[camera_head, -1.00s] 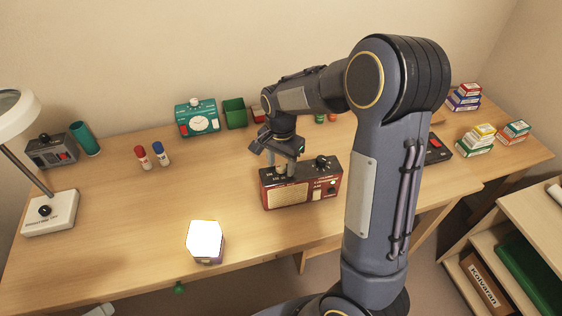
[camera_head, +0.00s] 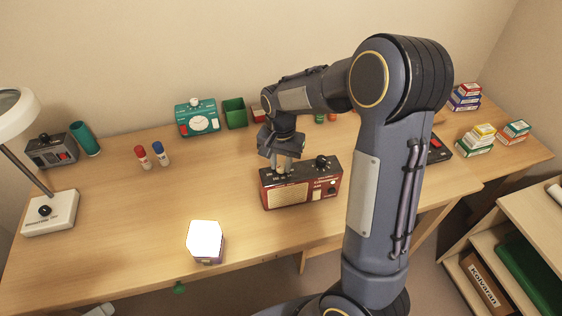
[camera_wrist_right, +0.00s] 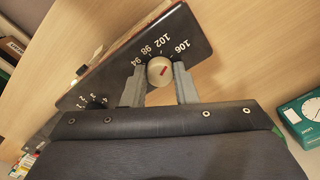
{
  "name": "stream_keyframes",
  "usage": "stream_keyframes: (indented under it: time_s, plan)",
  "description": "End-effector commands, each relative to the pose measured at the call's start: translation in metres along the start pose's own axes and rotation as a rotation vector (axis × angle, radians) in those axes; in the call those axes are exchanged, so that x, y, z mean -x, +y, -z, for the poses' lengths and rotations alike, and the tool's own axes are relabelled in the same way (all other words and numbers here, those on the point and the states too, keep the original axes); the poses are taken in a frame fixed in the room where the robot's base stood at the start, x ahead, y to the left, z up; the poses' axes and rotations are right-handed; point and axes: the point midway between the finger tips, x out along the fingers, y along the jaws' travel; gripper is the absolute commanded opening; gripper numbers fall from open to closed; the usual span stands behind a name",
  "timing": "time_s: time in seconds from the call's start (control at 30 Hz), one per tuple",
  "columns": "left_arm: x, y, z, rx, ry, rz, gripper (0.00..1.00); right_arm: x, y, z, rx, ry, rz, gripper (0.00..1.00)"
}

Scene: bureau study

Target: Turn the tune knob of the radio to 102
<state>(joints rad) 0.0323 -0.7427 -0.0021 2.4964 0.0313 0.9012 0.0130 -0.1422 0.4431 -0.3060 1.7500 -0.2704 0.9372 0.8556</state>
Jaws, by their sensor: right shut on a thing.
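The red radio (camera_head: 325,187) with a cream speaker grille stands near the middle of the desk. My right gripper (camera_head: 281,169) reaches down from above to the left part of its black top. In the right wrist view its two grey fingers close on either side of the beige tune knob (camera_wrist_right: 159,73). The dial on the radio's top panel (camera_wrist_right: 115,72) reads 94, 98, 102 and 106 around the knob. The knob's red mark slants to the upper right, toward the 106 side rather than 102; its exact reading is unclear. My left gripper is out of view.
A black knob (camera_head: 322,161) stands on the radio's right top. A bright-topped box (camera_head: 205,242) is at the desk's front.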

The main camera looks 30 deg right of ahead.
Motion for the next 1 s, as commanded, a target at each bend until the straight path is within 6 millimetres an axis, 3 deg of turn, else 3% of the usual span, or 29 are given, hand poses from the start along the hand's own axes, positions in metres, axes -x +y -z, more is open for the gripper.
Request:
stream_keyframes:
  time_s: [0.5,1.0]
  plan:
    - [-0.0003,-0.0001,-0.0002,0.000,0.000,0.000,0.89,0.0006,-0.0001,0.0003,0.341,0.001,0.001,0.03]
    - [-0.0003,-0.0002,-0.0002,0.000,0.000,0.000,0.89,0.0007,0.0000,0.0005,0.413,0.002,0.000,0.03]
